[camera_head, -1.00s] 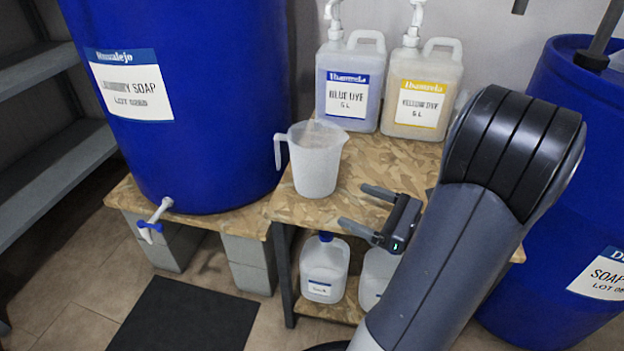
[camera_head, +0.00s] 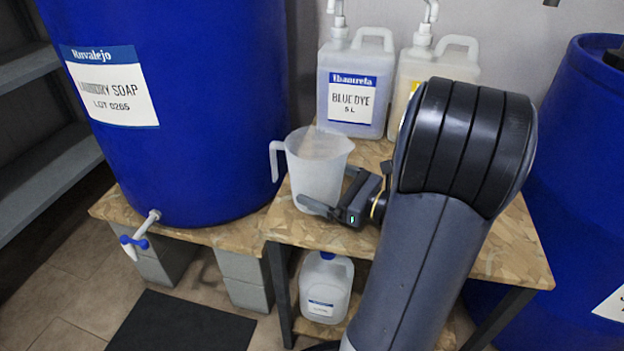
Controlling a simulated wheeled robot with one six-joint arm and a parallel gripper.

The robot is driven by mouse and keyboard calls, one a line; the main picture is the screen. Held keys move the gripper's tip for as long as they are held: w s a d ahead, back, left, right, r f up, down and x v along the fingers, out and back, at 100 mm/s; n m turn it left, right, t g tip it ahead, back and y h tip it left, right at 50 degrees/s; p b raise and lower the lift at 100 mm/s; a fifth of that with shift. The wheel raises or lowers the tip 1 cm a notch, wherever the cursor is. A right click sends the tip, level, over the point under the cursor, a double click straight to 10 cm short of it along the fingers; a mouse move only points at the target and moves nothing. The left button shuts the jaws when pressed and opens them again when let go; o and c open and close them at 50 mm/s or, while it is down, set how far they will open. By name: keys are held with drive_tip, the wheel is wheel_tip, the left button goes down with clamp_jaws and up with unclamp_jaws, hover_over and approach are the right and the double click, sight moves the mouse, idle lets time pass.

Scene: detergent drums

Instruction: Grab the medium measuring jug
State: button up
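The measuring jug (camera_head: 314,160) is a translucent white jug with its handle on the left. It stands upright on the front of the wood-chip-board table (camera_head: 505,255). It is the only jug I see, so its size cannot be compared. My gripper (camera_head: 325,188) is at the jug's lower right side. Its fingers are spread apart: the near one passes in front of the jug's lower body, and the far one runs behind its right side, with its tip hidden. I cannot tell whether either finger touches the jug.
A blue dye jug (camera_head: 352,85) and a partly hidden yellow dye jug (camera_head: 435,68) with pumps stand behind. A large blue laundry soap drum (camera_head: 190,100) is on the left, with a tap (camera_head: 140,238). Another blue drum (camera_head: 575,180) is at right. A bottle (camera_head: 325,288) sits below.

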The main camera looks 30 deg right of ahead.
drive_tip(key=shift+w+a, duration=0.3)
drive_tip(key=shift+w, duration=0.35)
drive_tip(key=c, duration=0.7)
drive_tip(key=shift+o, duration=0.2)
drive_tip(key=shift+r, duration=0.15)
